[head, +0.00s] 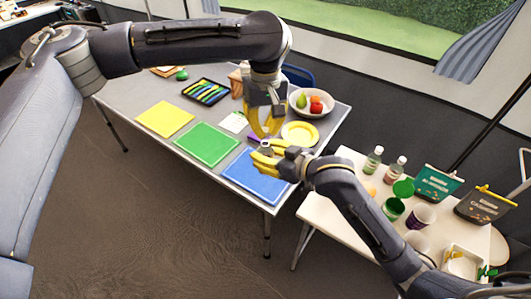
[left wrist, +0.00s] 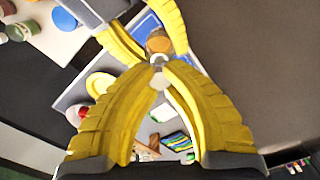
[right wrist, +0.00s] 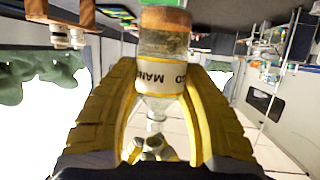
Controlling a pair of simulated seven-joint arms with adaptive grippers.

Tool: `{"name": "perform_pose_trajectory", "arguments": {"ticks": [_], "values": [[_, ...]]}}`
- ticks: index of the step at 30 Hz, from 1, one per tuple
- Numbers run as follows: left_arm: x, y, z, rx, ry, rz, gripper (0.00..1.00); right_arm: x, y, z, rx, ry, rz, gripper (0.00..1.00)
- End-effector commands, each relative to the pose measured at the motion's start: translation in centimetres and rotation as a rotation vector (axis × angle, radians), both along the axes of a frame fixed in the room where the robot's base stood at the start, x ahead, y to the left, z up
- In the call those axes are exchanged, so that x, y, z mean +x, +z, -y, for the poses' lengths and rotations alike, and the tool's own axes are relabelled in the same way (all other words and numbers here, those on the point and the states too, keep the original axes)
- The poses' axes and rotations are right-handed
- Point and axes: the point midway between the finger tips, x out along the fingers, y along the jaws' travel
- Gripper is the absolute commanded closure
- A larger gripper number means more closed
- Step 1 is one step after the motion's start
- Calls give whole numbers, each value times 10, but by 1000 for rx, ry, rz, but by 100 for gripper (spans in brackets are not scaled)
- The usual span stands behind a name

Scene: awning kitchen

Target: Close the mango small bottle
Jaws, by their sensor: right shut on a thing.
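The mango small bottle (right wrist: 160,75) is between the fingers of my right gripper (right wrist: 152,148), which is shut on it. Its label shows in the right wrist view, where the neck points down the picture. In the left wrist view I see the bottle (left wrist: 158,43) end-on beyond the fingertips. In the head view my right gripper (head: 266,158) is over the table's near right part, with the bottle mostly hidden. My left gripper (head: 266,133) is just above it, fingertips close together at the neck. A small pale piece (left wrist: 160,80) shows between them; I cannot tell whether they grip it.
The grey table (head: 150,93) holds yellow (head: 165,119), green (head: 207,145) and blue (head: 255,178) mats, a yellow plate (head: 300,134) and a fruit bowl (head: 327,112). A white side table (head: 325,213) at right carries two bottles, cups and packets.

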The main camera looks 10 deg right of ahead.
Motion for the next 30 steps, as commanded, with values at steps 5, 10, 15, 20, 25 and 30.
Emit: {"name": "perform_pose_trajectory", "arguments": {"ticks": [5, 10, 15, 20, 25, 30], "values": [[0, 0, 0, 0, 0, 0, 100, 0, 0, 0, 1, 0, 1, 100], [0, 1, 0, 1, 0, 4, 100, 0, 0, 0, 1, 0, 1, 100], [0, 1, 0, 1, 0, 3, 100, 0, 0, 0, 1, 0, 1, 100], [0, 1, 0, 1, 0, 3, 100, 0, 0, 0, 1, 0, 1, 100], [0, 1, 0, 1, 0, 3, 100, 0, 0, 0, 1, 0, 1, 100], [0, -4, 0, 1, 0, 2, 100, 0, 0, 0, 1, 0, 1, 100]]}}
